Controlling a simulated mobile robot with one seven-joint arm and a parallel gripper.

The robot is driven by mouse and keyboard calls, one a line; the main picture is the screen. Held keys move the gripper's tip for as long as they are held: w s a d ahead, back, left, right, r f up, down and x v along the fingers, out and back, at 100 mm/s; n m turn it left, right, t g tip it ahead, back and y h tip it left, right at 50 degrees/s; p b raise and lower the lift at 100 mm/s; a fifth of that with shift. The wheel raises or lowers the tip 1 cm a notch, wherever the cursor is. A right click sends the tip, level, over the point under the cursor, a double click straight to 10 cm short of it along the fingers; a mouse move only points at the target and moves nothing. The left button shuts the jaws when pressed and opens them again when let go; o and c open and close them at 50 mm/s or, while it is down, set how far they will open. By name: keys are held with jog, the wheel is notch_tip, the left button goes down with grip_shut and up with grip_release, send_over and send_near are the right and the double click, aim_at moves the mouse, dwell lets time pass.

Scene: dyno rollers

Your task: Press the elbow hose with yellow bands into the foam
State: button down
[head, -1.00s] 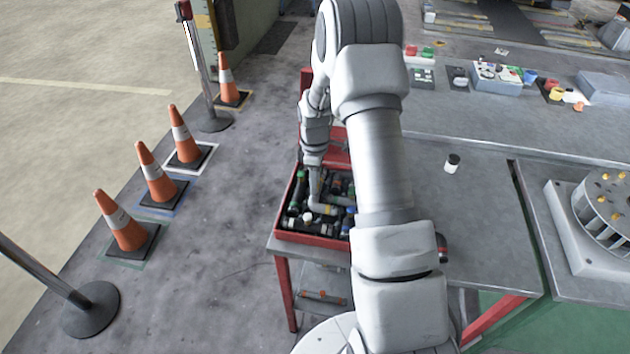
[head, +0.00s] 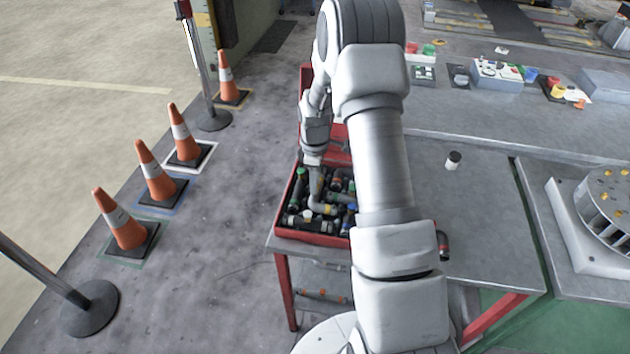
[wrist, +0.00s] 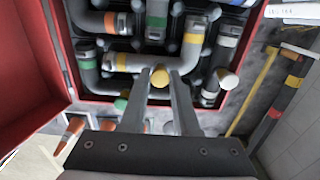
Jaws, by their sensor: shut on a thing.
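The grey elbow hose with yellow bands (wrist: 150,63) lies over the red case's dark foam in the wrist view. One leg runs across the picture and the other bends away at the right, with a yellow band on each. My gripper (wrist: 160,80) is shut on the hose's crosswise leg, with a round yellow piece showing between the fingers. In the head view the hose (head: 324,209) shows in the case below my gripper (head: 314,190). I cannot tell how deep the hose sits in the foam.
The red case (head: 312,239) holds several other hoses with green, orange and red bands close around. Its open lid (wrist: 25,115) stands at the left in the wrist view. A small black-and-white cylinder (head: 453,160) stands on the grey table, right of my arm.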

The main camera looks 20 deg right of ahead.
jog(key=shift+f+b, duration=0.35)
jog(key=shift+f, duration=0.05)
jog(key=c, duration=0.6)
grip_release()
jog(key=shift+r, duration=0.1)
notch_tip(320, 180, up, 17)
jog(key=s+a+r+m+t, duration=0.2)
jog(key=s+a+r+m, duration=0.15)
jog(key=s+r, duration=0.4)
jog(key=s+a+r+m+t, duration=0.1)
jog(key=s+a+r+m, duration=0.1)
jog(key=s, duration=0.4)
jog(key=s+a+r+m+t, duration=0.1)
jog(key=s+a+r+m, duration=0.1)
jog(key=s, duration=0.5)
jog(key=s+a+r+m+t, duration=0.1)
jog(key=s+a+r+m, duration=0.2)
jog(key=s, duration=0.3)
jog(key=shift+s+r+m+t, duration=0.3)
jog(key=shift+s+r+m, duration=0.05)
jog(key=shift+s, duration=0.05)
